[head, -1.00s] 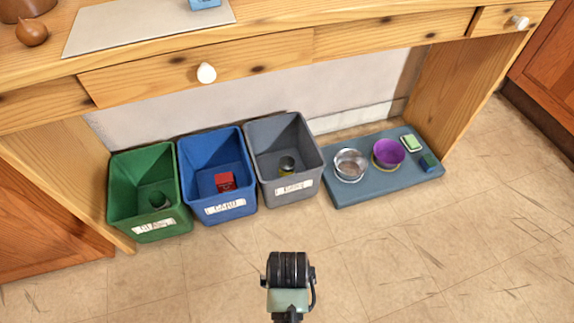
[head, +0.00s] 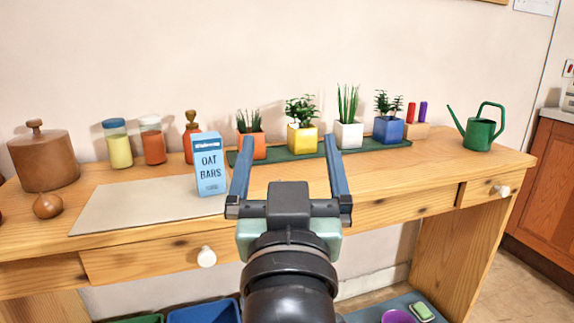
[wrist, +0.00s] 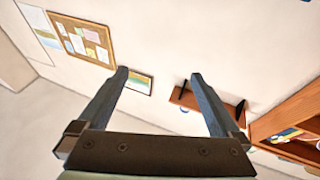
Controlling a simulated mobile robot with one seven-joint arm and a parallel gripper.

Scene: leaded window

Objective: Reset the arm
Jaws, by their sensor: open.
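My gripper (head: 290,140) is raised in front of the wooden desk (head: 400,182) in the head view, its two fingers spread wide apart. Nothing is between the fingers. In the wrist view my gripper (wrist: 160,78) is also open and empty, pointing toward the upper wall. My arm comes up from the bottom middle of the head view and hides part of the desk front.
A blue oat bars box (head: 209,165) stands on a pale mat (head: 130,208), left of my gripper. Potted plants stand on a green tray (head: 330,150) behind it. A green watering can (head: 480,130) stands far right. The wrist view shows a cork board (wrist: 82,38) and a shelf (wrist: 205,105).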

